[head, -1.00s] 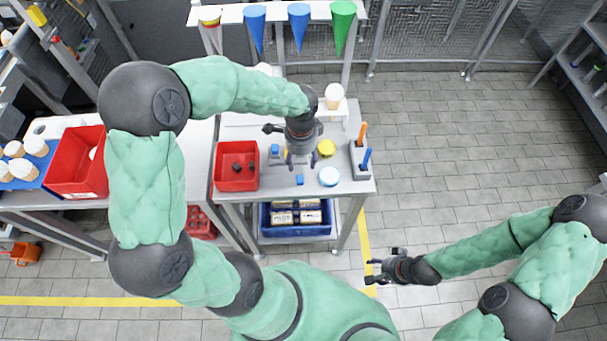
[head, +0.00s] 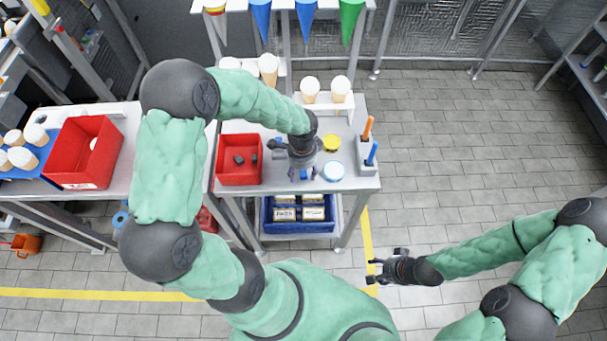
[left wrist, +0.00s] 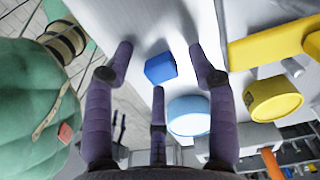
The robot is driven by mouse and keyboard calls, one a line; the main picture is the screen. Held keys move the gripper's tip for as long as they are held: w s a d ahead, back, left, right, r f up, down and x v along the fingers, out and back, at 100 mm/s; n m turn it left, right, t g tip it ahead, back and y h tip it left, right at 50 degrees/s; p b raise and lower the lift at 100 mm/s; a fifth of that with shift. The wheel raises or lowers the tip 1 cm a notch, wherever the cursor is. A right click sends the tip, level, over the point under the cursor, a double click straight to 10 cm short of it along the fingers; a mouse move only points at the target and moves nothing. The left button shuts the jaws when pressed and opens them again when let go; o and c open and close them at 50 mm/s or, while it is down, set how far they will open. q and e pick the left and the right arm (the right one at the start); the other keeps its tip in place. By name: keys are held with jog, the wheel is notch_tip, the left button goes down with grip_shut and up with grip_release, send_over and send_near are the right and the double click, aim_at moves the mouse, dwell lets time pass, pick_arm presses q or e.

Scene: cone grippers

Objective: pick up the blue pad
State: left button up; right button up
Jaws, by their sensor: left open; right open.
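The blue pad, a small blue block (left wrist: 160,68), lies on the grey table top (left wrist: 205,20). In the left wrist view it sits between the spread fingers of my left gripper (left wrist: 160,58), apart from them. In the head view my left gripper (head: 302,172) hangs over the table's front part and mostly hides the block. My left gripper is open and empty. My right gripper (head: 376,270) is open and empty, away from the table over the floor at the lower right.
A light-blue round lid (head: 334,171) and a yellow round lid (head: 332,142) lie just right of my left gripper. A red bin (head: 240,176) stands to its left. A holder with orange and blue handles (head: 369,150) stands at the table's right edge. Cones (head: 340,86) stand behind.

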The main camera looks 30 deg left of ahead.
pick_arm(q)
jog(key=shift+r, duration=0.1)
jog(key=c, duration=1)
jog(key=shift+r, duration=0.1)
jog(key=shift+r, duration=0.6)
jog(key=shift+s+d+r+p, duration=0.95)
jog(key=shift+s+r+p, duration=0.4)
jog(key=shift+s+r, duration=1.1)
jog(key=shift+s+d+r+p, duration=0.95)
jog(key=shift+s+r+p, duration=0.65)
jog(key=shift+r, duration=1.5)
jog(key=shift+s+d+r+p, duration=0.95)
jog(key=shift+s+r+p, duration=0.2)
jog(key=shift+s+r, duration=1.4)
jog(key=shift+w+r, duration=0.15)
jog(key=shift+w, duration=0.1)
